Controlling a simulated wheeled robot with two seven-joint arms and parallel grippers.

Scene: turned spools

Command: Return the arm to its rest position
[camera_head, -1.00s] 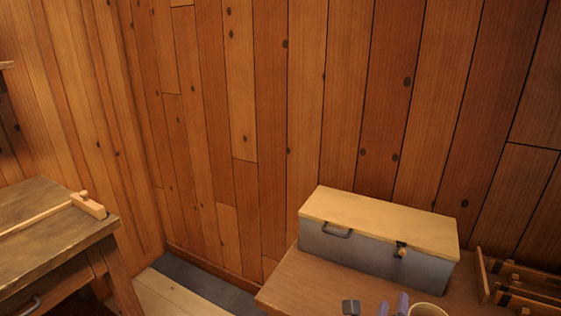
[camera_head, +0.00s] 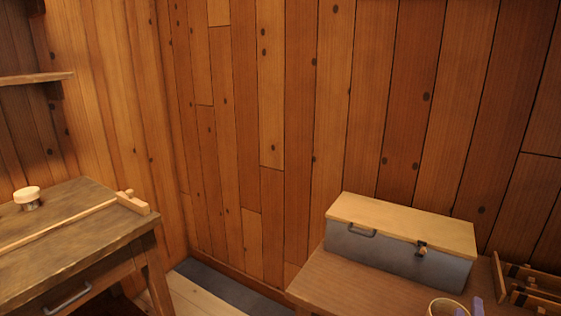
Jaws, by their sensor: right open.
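Only the purple-grey fingertips of my right gripper (camera_head: 470,309) show, at the bottom edge right of centre. They are apart with nothing seen between them, beside or in front of a pale round cup (camera_head: 447,305) on the brown table (camera_head: 318,282). The rest of my right arm is below the picture. My left gripper and arm are not in view. No spool can be made out for certain.
A grey box (camera_head: 395,258) with a pale wooden lid stands on the table against the plank wall. A wooden rack (camera_head: 530,285) is to its right. A workbench (camera_head: 70,225) at left holds a wooden bar (camera_head: 60,226) and a small round jar (camera_head: 28,198). A shelf (camera_head: 35,78) is above.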

